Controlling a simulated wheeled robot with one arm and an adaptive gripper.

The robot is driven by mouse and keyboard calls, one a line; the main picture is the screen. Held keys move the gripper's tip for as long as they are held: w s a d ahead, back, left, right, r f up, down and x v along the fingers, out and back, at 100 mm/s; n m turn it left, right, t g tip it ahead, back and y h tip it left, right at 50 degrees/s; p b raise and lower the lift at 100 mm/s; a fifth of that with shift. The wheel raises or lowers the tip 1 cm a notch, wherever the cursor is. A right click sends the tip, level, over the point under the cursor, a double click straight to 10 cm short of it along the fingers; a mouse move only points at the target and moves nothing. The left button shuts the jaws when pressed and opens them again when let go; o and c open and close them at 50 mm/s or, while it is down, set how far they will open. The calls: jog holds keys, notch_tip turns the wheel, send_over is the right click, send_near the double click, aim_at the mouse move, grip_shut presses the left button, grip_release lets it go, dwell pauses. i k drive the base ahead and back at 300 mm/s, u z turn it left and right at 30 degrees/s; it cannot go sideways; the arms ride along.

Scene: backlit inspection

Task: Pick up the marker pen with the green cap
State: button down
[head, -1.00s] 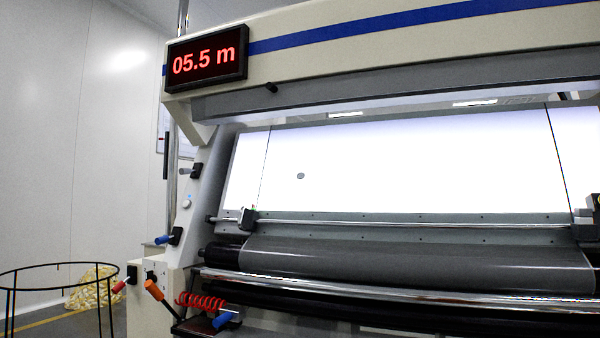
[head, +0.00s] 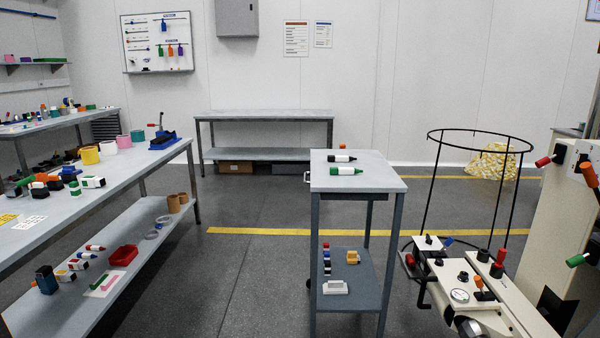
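A marker pen with green on it (head: 347,171) lies on the top of a small grey trolley table (head: 385,178), in the middle of the head view. It has a white body and lies roughly crosswise. A second pen, white with black (head: 341,158), lies just behind it, roughly parallel and a little apart. A small orange thing stands behind both pens. My gripper is not in view.
A long grey table (head: 125,165) with many small items runs along the left. Open floor lies between it and the trolley. A wire hoop stand (head: 480,137) and a pale machine with knobs and a gauge (head: 470,280) stand right of the trolley. An empty-topped bench (head: 262,114) is behind.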

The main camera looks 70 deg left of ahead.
aim_at(332, 170)
jog(key=u, duration=2.15)
